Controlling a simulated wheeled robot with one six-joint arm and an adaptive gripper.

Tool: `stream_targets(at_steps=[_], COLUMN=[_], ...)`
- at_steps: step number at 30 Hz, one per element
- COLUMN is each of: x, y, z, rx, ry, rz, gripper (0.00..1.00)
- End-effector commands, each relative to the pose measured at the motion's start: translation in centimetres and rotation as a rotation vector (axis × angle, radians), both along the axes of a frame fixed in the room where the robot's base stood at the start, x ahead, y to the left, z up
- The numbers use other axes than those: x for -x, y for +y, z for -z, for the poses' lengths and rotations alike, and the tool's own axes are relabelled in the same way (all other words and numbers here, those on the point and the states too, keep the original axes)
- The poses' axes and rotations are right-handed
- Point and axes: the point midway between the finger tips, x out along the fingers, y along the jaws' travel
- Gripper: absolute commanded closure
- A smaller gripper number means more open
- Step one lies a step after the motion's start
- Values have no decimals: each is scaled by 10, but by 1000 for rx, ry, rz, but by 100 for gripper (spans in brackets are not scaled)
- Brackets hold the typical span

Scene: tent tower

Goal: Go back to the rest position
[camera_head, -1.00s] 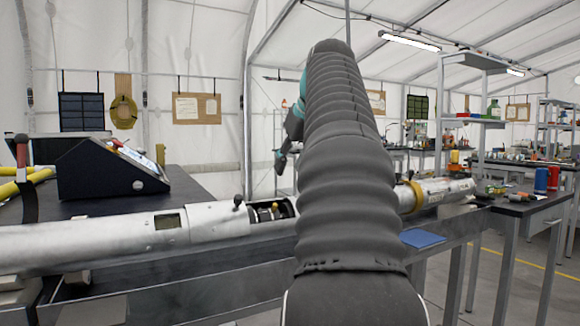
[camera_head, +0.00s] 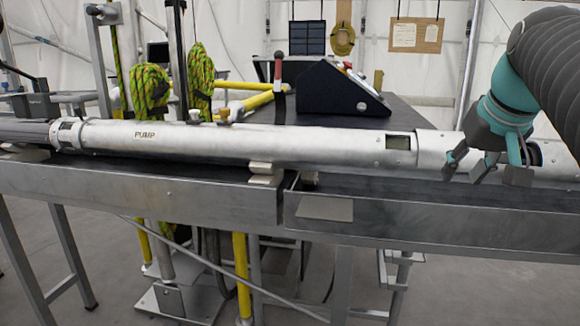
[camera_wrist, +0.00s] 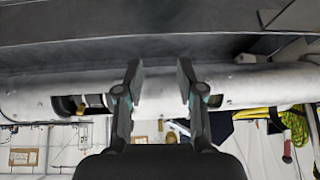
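My gripper (camera_head: 487,170) hangs at the right of the head view, at the end of my dark-sleeved arm with a teal wrist. Its fingers are spread in front of the right part of the long silver tube (camera_head: 270,143). In the wrist view my gripper (camera_wrist: 160,85) shows two dark fingers well apart, with nothing held between them. The tube (camera_wrist: 240,88) runs across that view behind the fingertips. I cannot tell the exact gap between fingers and tube. The tube has an open slot near the fingers and the word PUMP at its left.
The tube lies along a metal-edged bench (camera_head: 140,192). Posts stand at the back left. Floor shows below the bench.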

Motion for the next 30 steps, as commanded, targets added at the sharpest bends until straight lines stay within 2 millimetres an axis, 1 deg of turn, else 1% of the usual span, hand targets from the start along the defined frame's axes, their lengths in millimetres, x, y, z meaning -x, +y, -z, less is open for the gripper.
stream_targets(at_steps=[1, 3, 5, 6, 8, 9, 11, 12, 15, 18, 21, 24, 30], x=[9, 20, 31, 38, 51, 59, 73, 83, 105, 124, 136, 142, 144], y=[18, 38, 53, 63, 77, 86, 99, 106, 122, 132, 138, 142, 142], z=[17, 41, 62, 77, 100, 115, 139, 155, 193, 225, 246, 257, 260], rx=[-1, -1, 0, 1, 5, 7, 12, 13, 22, 29, 32, 37, 37], ry=[9, 20, 29, 35, 43, 48, 56, 60, 69, 78, 82, 82, 84], rz=[-17, -31, -44, -53, -69, -79, -97, -108, -137, -160, -176, -184, -185], gripper=[62, 62, 62, 62, 62, 62, 62, 62, 62, 62, 62, 62, 62])
